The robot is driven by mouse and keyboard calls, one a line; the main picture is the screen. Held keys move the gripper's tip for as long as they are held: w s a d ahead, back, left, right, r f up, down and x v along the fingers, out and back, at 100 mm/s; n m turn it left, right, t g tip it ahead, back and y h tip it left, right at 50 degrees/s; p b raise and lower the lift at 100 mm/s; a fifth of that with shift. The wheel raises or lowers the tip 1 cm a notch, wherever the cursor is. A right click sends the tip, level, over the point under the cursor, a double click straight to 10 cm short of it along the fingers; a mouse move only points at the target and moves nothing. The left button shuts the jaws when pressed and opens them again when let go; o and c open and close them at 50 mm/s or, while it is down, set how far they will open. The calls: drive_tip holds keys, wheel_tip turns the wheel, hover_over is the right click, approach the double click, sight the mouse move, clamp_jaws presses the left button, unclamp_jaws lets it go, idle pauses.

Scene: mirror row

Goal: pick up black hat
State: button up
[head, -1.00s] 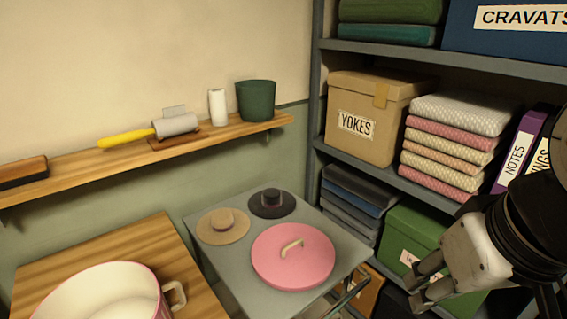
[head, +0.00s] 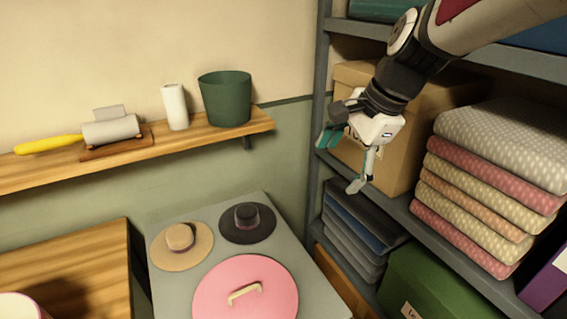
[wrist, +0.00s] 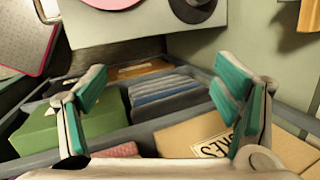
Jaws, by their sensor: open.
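The black hat (head: 247,222) lies brim down on the grey table top, at its back right beside a tan hat (head: 181,245). In the wrist view the black hat (wrist: 197,9) shows at the top edge, partly cut off. My gripper (head: 342,162) is open and empty. It hangs in front of the shelf unit, above and to the right of the black hat, apart from it. In the wrist view the two teal-padded fingers (wrist: 165,115) are wide apart with nothing between them.
A wall shelf (head: 215,140) with a green pot (head: 225,98) and a white roll is behind. The shelf unit with a cardboard box (head: 405,155) and folded cloths (head: 492,185) stands close to my gripper.

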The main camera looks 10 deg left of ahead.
drive_tip(key=w+a+f+m, duration=0.3)
drive_tip(key=w+a+f, duration=0.2)
drive_tip(key=a, duration=0.2)
drive_tip(key=m+g, duration=0.1)
drive_tip(key=m, duration=0.5)
approach(247, 210)
drive_tip(key=shift+y, duration=0.3)
drive_tip(key=x, duration=0.2)
drive_tip(key=d+x, duration=0.1)
drive_tip(key=x, duration=0.1)
drive_tip(key=shift+s+a+f, duration=0.2)
drive_tip(key=shift+f, duration=0.3)
drive_tip(key=shift+x, duration=3)
drive_tip(key=shift+w+a, duration=0.15)
drive_tip(key=shift+r, duration=0.1)
drive_tip(key=c, duration=1.2)
